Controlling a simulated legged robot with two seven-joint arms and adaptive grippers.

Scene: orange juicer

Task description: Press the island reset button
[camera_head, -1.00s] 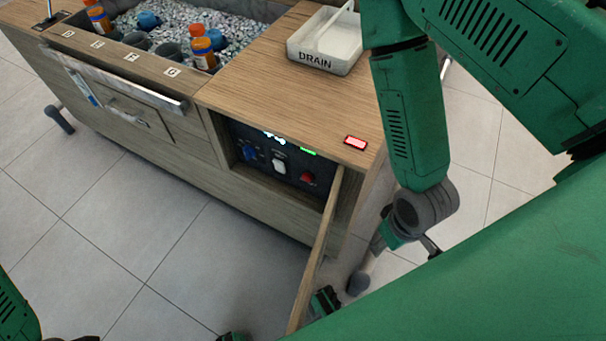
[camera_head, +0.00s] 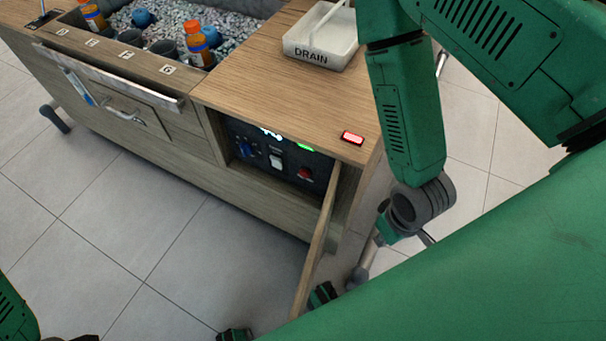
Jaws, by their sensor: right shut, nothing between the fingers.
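The control panel (camera_head: 264,168) sits in an open recess at the front right of the wooden island. It carries a blue knob (camera_head: 244,149), a white rocker switch (camera_head: 276,160) and a red button (camera_head: 305,174); its lettering is too small to read. The recess door (camera_head: 318,245) stands open towards me. My right gripper (camera_head: 384,231) is at the wrist end, beyond the island's right side, apart from the panel and partly hidden; it is shut and empty.
A red-lit rectangle (camera_head: 352,138) lies on the worktop near the front right corner. A white DRAIN tray (camera_head: 320,54), orange bottles (camera_head: 197,45) and a pebble bin (camera_head: 236,27) are above. The floor (camera_head: 130,240) in front is clear; the open door borders the panel's right.

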